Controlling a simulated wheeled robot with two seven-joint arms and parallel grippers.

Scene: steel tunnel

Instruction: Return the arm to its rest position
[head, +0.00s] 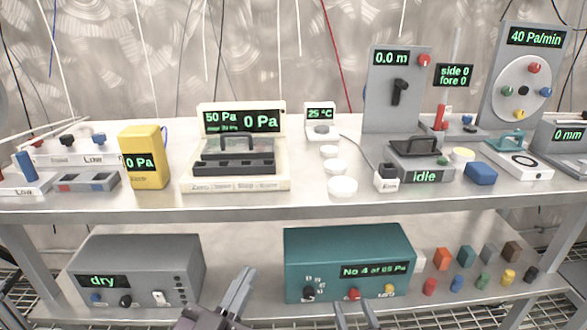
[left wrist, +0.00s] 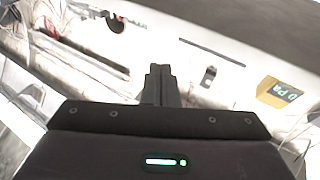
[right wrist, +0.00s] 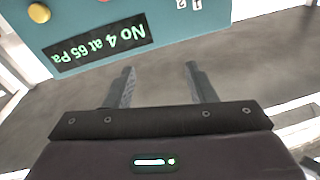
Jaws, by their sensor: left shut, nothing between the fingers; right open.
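My left gripper (head: 240,290) is at the bottom of the head view, in front of the lower shelf, between the grey box and the teal box. Its fingers are together with nothing between them, as the left wrist view (left wrist: 160,84) shows. My right gripper (head: 356,315) is at the bottom edge of the head view, in front of the teal box (head: 318,240). Its fingers stand apart and empty in the right wrist view (right wrist: 160,86), where the teal box (right wrist: 210,22) with the reading "No 4 at 65 Pa" is beyond them. Most of both arms is out of view.
The upper shelf (head: 120,202) carries a yellow meter (head: 145,158), a cream gauge (head: 236,185) and several instruments. The lower shelf holds a grey box (head: 140,262) reading "dry" and several coloured blocks (head: 466,257) at right. Hanging cables (head: 336,55) cross the back wall.

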